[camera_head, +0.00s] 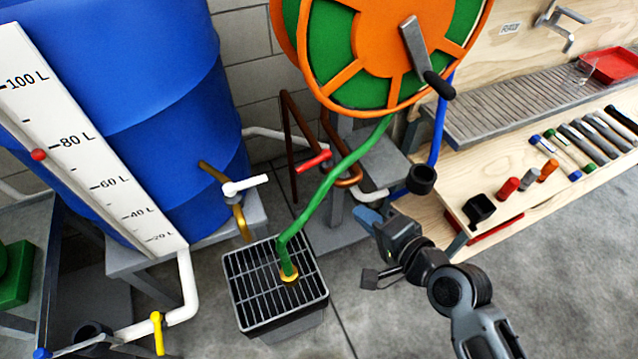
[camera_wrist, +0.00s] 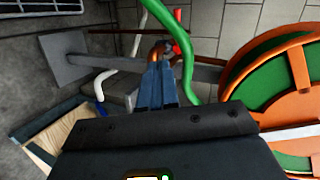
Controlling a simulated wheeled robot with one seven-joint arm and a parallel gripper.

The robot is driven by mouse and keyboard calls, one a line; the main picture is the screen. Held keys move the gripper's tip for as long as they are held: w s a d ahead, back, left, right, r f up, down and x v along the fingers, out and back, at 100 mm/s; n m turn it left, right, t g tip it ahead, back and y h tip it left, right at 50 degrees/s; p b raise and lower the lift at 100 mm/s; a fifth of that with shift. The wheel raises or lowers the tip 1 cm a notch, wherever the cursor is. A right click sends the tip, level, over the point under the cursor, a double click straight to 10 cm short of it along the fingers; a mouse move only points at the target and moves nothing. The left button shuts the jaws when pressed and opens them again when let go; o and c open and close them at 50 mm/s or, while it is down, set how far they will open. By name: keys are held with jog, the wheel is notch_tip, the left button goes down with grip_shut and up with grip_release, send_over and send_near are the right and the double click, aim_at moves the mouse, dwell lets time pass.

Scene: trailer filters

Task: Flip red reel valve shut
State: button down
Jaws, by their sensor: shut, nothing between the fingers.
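The red valve handle (camera_head: 313,161) sits on the copper-brown pipe (camera_head: 346,177) below the hose reel (camera_head: 385,50). It lies at a slant, its right end higher than its left. In the wrist view the red handle (camera_wrist: 180,30) shows beyond my fingertips, partly hidden by the green hose (camera_wrist: 188,60). My gripper (camera_head: 366,218) is shut and empty, to the right of and below the handle in the head view, apart from it. In the wrist view my gripper's blue-grey fingers (camera_wrist: 158,75) point toward the pipe and handle.
The green hose hangs from the reel to a floor drain grate (camera_head: 276,285). A blue barrel (camera_head: 150,110) with a white-handled tap (camera_head: 245,185) stands left. A wooden workbench (camera_head: 540,160) with tools stands right. A blue hose (camera_head: 437,130) hangs near my arm.

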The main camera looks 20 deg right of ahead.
jog(key=w, duration=0.3)
send_near(306, 167)
jog(key=w+f, duration=0.4)
jog(key=w, duration=0.1)
jog(key=shift+w+a+r+m+y, duration=0.1)
jog(key=shift+w+m+y, duration=0.2)
jog(key=shift+w+m, duration=0.1)
jog(key=shift+w+a+r+p, duration=0.35)
jog(key=shift+w+a+p, duration=0.3)
jog(key=shift+w, duration=0.25)
jog(key=shift+a+f, duration=0.1)
